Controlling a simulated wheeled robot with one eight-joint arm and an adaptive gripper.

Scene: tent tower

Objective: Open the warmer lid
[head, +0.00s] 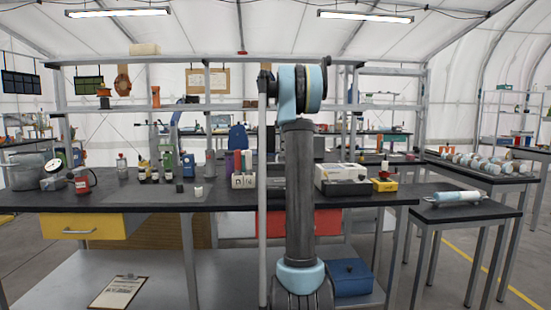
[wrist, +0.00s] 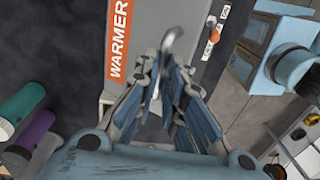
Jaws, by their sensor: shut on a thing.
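The warmer (wrist: 203,22) shows in the wrist view as a grey box with an orange label reading WARMER and a small orange switch on its right. A curved metal handle (wrist: 173,40) rises between the fingers of my gripper (wrist: 167,72). The blue fingers are close together, shut on the handle. The gripper hides part of the warmer, and I cannot tell how far the lid is raised. In the head view my arm stands in front of the bench and hides the warmer and gripper.
Green (wrist: 22,101) and purple (wrist: 35,130) cylinders stand left of the warmer. In the head view, bottles and a yellow bin (head: 385,185) stand on the dark bench (head: 130,199). A clipboard (head: 119,292) lies on the lower shelf.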

